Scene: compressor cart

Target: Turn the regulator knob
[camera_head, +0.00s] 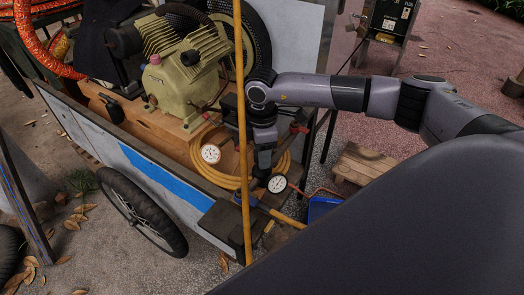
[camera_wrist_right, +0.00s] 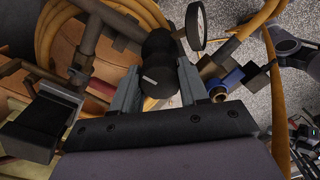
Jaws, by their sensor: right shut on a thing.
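The regulator knob (camera_wrist_right: 158,47) is a black, rounded cylinder in the right wrist view, with a small white mark on its near part. My right gripper (camera_wrist_right: 159,73) is shut on it, one grey finger on each side. In the head view my right gripper (camera_head: 262,172) reaches down over the front corner of the cart, between two white dial gauges; the knob is hidden there by the gripper and wrist. My left gripper is in neither view.
One gauge (camera_head: 210,153) is left of the gripper, the other (camera_head: 277,183) close on its right. A yellow hose (camera_head: 185,150) coils behind. A yellow upright pole (camera_head: 241,90) stands close to my wrist. The compressor (camera_head: 180,85) sits on the cart.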

